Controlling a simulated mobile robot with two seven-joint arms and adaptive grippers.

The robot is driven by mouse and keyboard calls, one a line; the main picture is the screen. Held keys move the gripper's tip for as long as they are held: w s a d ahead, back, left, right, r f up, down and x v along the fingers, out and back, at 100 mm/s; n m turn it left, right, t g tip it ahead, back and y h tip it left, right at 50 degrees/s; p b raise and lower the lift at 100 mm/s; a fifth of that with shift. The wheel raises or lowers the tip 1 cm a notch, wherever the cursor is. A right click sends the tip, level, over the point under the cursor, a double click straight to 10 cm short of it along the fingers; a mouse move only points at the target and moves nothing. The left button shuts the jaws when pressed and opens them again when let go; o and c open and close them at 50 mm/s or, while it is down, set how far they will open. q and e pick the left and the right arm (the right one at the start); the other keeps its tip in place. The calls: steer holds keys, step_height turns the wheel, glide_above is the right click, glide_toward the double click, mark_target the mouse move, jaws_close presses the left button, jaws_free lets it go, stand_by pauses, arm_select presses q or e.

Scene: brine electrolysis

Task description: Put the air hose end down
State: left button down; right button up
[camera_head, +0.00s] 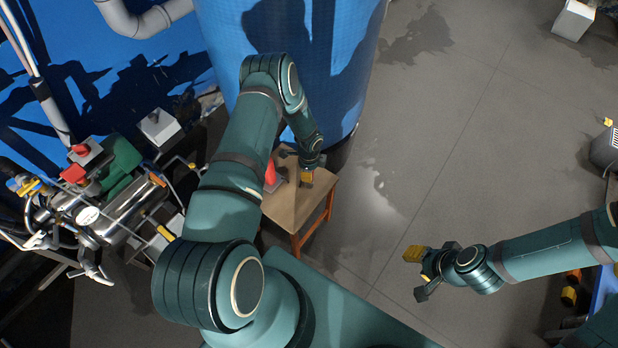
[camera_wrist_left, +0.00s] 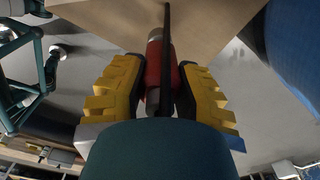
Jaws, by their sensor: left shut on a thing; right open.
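In the left wrist view, my left gripper (camera_wrist_left: 160,92) has its yellow fingers on both sides of the air hose end (camera_wrist_left: 154,68), a red piece with a pale tip and a dark hose or rod along it. The gripper is shut on it. In the head view this left gripper (camera_head: 306,177) is small, over the small wooden stool (camera_head: 288,208), and the hose end cannot be made out in it. Whether the hose end touches the wood is unclear. My right gripper (camera_head: 420,272) is open and empty above the floor.
A red object (camera_head: 270,174) stands on the stool's left side. A large blue tank (camera_head: 340,60) rises just behind the stool. Metal pipework with a red-topped grey box (camera_head: 85,152) crowds the left. The grey floor (camera_head: 450,150) is open to the right.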

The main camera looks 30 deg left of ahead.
arm_select(q)
step_height(320, 180, down, 4)
steer(key=shift+r+b, duration=0.15)
steer(key=shift+b, duration=0.2)
steer(key=shift+r, duration=0.1)
steer(key=shift+f, duration=0.2)
steer(key=c, duration=0.8)
jaws_free()
steer(key=shift+r, duration=0.1)
